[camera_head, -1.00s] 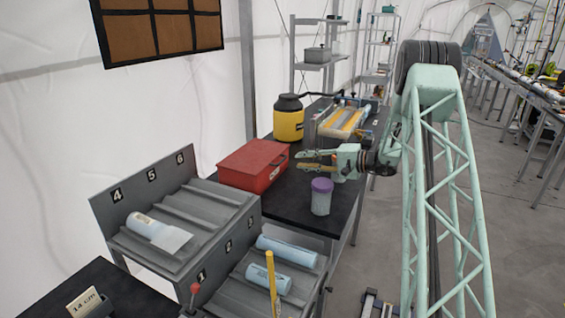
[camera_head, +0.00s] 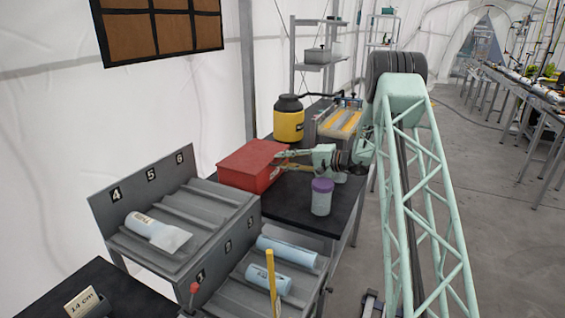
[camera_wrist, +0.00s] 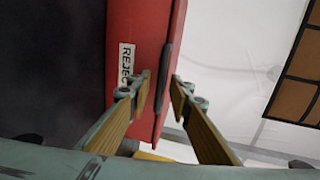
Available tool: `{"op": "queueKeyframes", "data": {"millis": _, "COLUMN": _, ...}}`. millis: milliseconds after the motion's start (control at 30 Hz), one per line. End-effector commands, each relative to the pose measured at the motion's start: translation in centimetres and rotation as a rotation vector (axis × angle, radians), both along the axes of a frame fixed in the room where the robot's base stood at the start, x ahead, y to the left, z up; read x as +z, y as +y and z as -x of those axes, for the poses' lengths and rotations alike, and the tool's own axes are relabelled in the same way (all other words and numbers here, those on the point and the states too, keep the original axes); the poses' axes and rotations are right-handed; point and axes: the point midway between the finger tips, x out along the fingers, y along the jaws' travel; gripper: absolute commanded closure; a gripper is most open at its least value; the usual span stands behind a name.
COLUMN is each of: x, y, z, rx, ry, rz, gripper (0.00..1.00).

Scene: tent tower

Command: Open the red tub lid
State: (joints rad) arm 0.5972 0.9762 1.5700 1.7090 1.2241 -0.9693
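The red tub (camera_head: 245,168) sits on the black table in the head view, with its lid down. In the wrist view the tub (camera_wrist: 128,22) stands on its side in the picture, with a white label reading "REJEC…" and a dark strip (camera_wrist: 166,65) along the edge, perhaps a handle. My gripper (camera_head: 279,160) is at the tub's right side. In the wrist view my gripper (camera_wrist: 162,88) is open, its fingers apart on either side of the dark strip. I cannot tell whether they touch it.
A purple-lidded jar (camera_head: 321,197) stands on the table just below my gripper in the picture. A yellow canister (camera_head: 288,122) stands behind the tub. A grey numbered rack (camera_head: 215,205) is in front of it.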

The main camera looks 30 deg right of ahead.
Motion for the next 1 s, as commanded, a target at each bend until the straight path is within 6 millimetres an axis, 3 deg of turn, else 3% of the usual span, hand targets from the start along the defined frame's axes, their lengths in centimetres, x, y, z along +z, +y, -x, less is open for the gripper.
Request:
{"op": "queueKeyframes", "data": {"millis": 267, "x": 0.0, "y": 0.04, "z": -0.03, "rx": 0.0, "ry": 0.0, "rz": 0.0, "gripper": 0.81}}
{"op": "queueKeyframes", "data": {"millis": 500, "x": 0.0, "y": 0.04, "z": -0.02, "rx": 0.0, "ry": 0.0, "rz": 0.0, "gripper": 1.0}}
{"op": "queueKeyframes", "data": {"millis": 1000, "x": 0.87, "y": -0.73, "z": 0.26, "rx": -0.007, "ry": 0.017, "rz": 0.017, "gripper": 1.0}}
